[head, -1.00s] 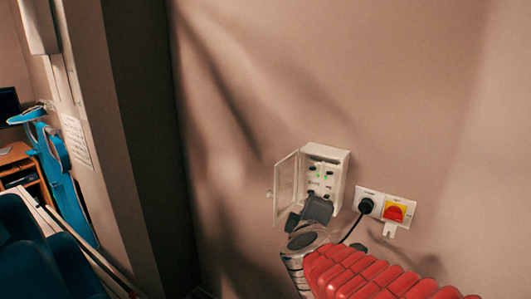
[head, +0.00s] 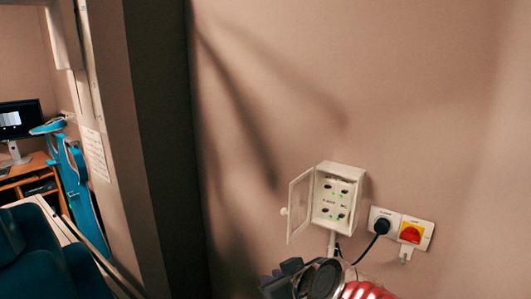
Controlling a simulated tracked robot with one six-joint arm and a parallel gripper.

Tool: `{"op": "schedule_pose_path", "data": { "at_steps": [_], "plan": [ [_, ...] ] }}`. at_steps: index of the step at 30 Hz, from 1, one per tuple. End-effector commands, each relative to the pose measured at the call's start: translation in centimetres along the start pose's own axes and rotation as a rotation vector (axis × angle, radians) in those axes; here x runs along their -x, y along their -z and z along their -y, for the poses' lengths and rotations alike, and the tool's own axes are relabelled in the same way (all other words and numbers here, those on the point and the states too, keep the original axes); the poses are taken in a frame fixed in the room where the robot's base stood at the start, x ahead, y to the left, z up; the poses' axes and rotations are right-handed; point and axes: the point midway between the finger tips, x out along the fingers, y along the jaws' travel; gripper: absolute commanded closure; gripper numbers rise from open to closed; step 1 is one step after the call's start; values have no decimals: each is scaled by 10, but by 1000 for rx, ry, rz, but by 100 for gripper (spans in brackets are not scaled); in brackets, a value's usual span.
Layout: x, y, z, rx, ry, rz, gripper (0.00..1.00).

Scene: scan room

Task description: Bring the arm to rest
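My gripper (head: 276,277) shows at the bottom of the head view, low and below the open white wall box. Its dark fingers are partly cut off by my own arm and the frame edge, so I cannot tell whether they are open or shut. My red-sleeved arm comes in from the bottom edge. The gripper stands apart from the front of the white box (head: 357,208), whose clear door (head: 301,205) hangs open to the left. Inside, small green lights and dark round knobs are in plain view.
Right of the box are a black plug (head: 381,226) with a cable and a red rotary switch (head: 411,233) on a yellow plate. A dark pillar (head: 160,130) stands left. Beyond it are a monitor (head: 20,118), a desk and teal chairs (head: 40,245). The upper wall is clear.

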Motion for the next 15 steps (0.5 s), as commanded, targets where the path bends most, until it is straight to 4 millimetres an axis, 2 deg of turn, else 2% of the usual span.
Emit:
{"op": "schedule_pose_path", "data": {
  "at_steps": [8,15],
  "plan": [
    [29,-50,11,-208,39,183,85],
    [64,-99,2,-364,-34,350,85]
  ]
}}
